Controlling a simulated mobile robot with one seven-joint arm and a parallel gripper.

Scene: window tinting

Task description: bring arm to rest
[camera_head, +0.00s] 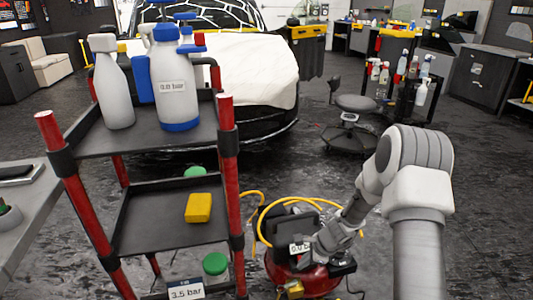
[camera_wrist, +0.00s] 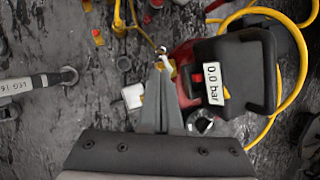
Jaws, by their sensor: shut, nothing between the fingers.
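My arm reaches down from the right in the head view, and its gripper (camera_head: 318,250) is low over a red air compressor (camera_head: 312,281). In the wrist view my gripper (camera_wrist: 163,68) has its two fingers together, with nothing between them. The compressor's dark housing (camera_wrist: 232,50) is just to the right of the fingers, with a "0.0 bar" label (camera_wrist: 213,84). I cannot tell whether the fingertips touch any part of it.
A yellow hose (camera_head: 268,222) loops around the compressor. A stool (camera_head: 352,108) and a covered car (camera_head: 250,70) stand behind.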

